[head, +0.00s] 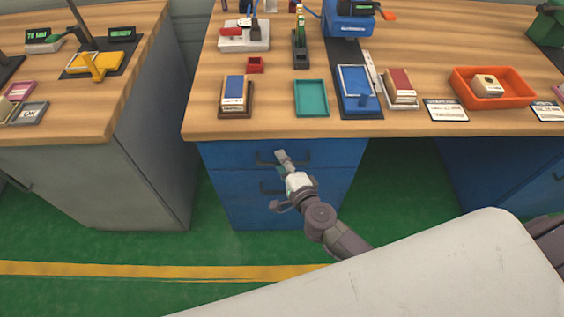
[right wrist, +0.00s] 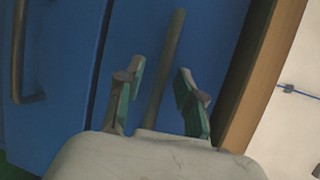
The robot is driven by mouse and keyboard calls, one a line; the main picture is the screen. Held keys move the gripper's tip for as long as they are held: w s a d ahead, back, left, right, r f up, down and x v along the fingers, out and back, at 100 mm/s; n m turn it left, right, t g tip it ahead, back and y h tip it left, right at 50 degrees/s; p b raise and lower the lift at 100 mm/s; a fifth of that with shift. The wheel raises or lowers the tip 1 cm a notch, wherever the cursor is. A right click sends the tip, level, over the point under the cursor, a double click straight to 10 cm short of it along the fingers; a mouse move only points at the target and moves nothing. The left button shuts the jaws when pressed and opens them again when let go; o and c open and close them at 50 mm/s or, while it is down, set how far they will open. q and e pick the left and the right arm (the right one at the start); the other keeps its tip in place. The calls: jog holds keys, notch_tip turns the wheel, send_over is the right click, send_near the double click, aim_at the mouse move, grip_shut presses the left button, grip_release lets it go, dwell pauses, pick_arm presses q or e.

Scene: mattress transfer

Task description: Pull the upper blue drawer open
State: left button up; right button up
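The upper blue drawer (head: 235,155) sits under the wooden worktop and looks closed. Its dark bar handle (head: 301,157) is partly covered by my right gripper (head: 282,158), which is at the drawer front. In the right wrist view, my right gripper (right wrist: 160,90) is open. Its two green-edged fingers stand on either side of the upper handle (right wrist: 170,60), with visible gaps between fingers and bar. The upper drawer front also fills the middle of that view (right wrist: 210,45). My left gripper is not in view.
The lower drawer's handle (head: 268,187) is just below, and shows at the left of the right wrist view (right wrist: 18,60). The worktop (head: 290,128) overhangs the drawers and carries trays and card boxes. A grey cabinet (head: 120,190) stands left. Green floor in front is clear.

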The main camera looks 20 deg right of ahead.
jog(key=shift+w, duration=0.1)
grip_shut()
dwell(0.5)
